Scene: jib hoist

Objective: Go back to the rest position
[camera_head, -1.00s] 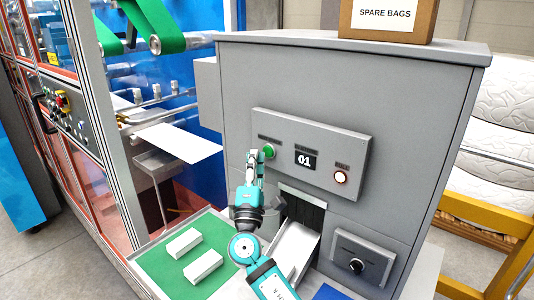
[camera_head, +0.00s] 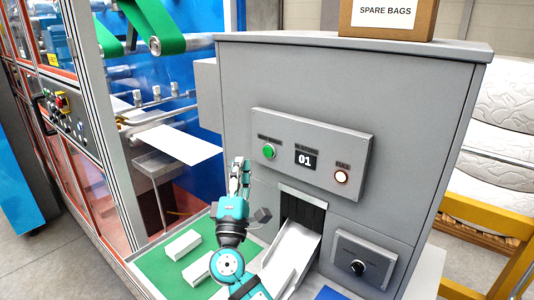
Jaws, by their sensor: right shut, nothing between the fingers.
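My right gripper (camera_head: 240,166) is shut and empty. It points upward in front of the grey machine (camera_head: 400,95), left of its button panel (camera_head: 355,155) and apart from the green button (camera_head: 268,152). My left gripper is not in view.
A chute (camera_head: 292,250) slopes out of the machine's slot beside my right arm. Two white blocks (camera_head: 183,245) lie on a green mat (camera_head: 160,268) at left. A dark knob (camera_head: 357,267) is at lower right. A SPARE BAGS box (camera_head: 388,17) stands on top.

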